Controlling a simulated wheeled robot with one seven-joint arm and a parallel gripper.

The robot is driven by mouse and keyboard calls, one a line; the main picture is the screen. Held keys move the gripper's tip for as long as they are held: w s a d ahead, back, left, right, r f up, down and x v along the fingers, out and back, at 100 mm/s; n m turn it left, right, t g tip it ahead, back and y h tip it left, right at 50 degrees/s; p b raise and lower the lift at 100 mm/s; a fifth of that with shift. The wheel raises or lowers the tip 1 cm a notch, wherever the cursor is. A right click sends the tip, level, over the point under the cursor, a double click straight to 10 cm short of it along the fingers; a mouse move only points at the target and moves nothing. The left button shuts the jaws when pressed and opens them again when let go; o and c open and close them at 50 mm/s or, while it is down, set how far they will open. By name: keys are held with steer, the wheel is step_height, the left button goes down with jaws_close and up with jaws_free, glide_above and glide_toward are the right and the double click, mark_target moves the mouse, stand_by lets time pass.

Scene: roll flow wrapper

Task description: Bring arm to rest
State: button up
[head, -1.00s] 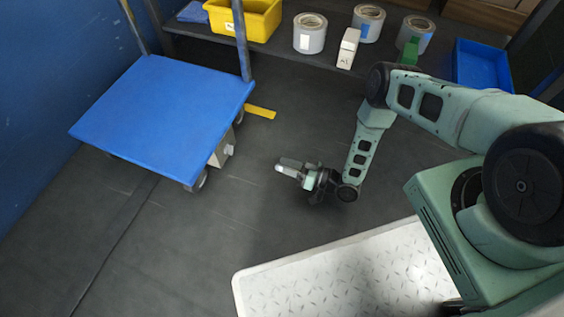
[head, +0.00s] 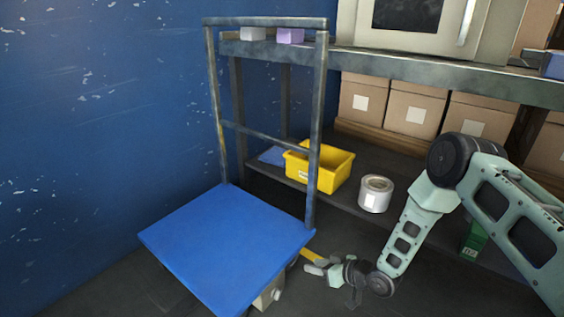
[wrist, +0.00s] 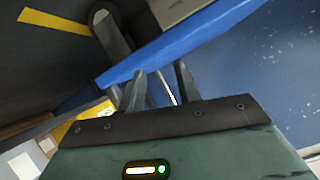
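My arm (head: 410,235) is green with black joints and reaches in from the right in the head view. Its forearm hangs down and its wrist bends left. My gripper (head: 310,268) is low over the dark floor, just right of the blue platform cart (head: 228,240). Whether it touches the cart cannot be told. The cart's blue deck (wrist: 160,50) shows beyond the fingers.
The cart's handle (head: 315,130) rises between cart and shelf. A blue wall (head: 90,130) closes the left.

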steer(key=s+a+r+n+g+h+p, duration=0.1)
steer(key=s+a+r+g+h, duration=0.2)
steer(key=r, duration=0.9)
steer(key=s+r+g+h+p, duration=0.1)
steer(key=s+r+h, duration=0.3)
steer(key=r, duration=0.9)
steer(key=s+d+r+g+h+p, duration=0.1)
steer(key=s+d+r, duration=0.1)
steer(key=s+r, duration=0.5)
steer(key=s+d+r+g+h+p, duration=0.1)
steer(key=s+d+r, duration=0.15)
steer(key=s, duration=0.85)
steer(key=s+d+r+g+p, duration=0.1)
steer(key=s+d+r+g, duration=0.1)
steer(key=s+r, duration=0.55)
step_height(320, 180, up, 36)
steer(key=p, duration=3.7)
steer(key=shift+s+f, duration=0.15)
steer(key=shift+s, duration=0.1)
